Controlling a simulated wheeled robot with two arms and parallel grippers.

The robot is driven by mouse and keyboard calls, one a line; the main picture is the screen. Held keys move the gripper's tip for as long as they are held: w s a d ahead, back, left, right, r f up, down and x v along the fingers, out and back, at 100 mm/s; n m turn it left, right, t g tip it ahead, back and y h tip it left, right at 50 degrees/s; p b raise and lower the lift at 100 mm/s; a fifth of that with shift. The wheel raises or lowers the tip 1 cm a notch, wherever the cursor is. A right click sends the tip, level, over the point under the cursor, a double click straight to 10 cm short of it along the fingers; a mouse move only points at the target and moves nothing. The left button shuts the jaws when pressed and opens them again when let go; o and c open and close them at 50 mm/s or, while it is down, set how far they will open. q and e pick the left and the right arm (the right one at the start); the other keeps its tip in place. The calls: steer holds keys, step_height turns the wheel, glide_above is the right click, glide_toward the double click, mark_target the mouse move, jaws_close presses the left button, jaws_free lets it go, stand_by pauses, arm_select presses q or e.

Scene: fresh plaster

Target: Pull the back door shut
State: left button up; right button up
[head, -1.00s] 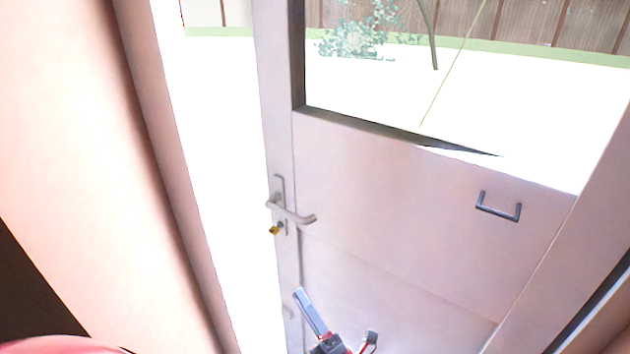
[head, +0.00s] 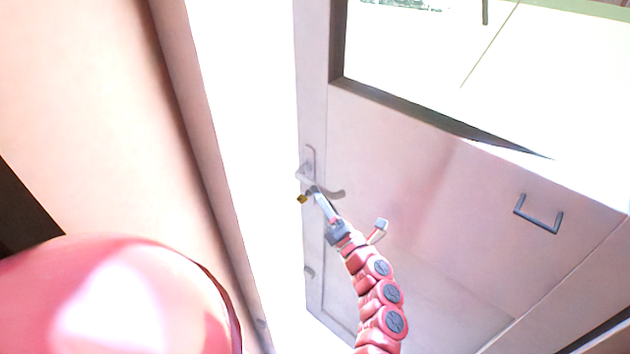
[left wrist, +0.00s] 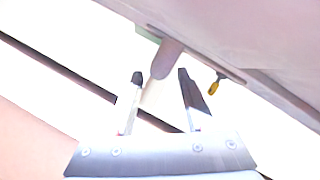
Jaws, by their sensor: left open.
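The back door (head: 420,190) is a pale pink panel with a window in its upper part. It stands ajar, with a bright gap between its left edge and the frame. A grey lever handle (head: 309,160) sits near that edge, with a yellow key (head: 302,198) just below. My left gripper (head: 350,207) is open at the lever, one finger overlapping it in the head view. In the left wrist view the lever (left wrist: 166,58) shows ahead of and between the open fingers (left wrist: 160,76); I cannot tell whether they touch. My right gripper is out of view.
The pink door frame (head: 190,120) stands left of the gap. Bright ground shows outside through the window and the gap.

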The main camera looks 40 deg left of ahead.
arm_select(q)
steer(key=x, duration=0.4)
steer(key=shift+p, duration=0.4)
jaws_close()
steer(key=shift+w, duration=0.1)
stand_by(0.9)
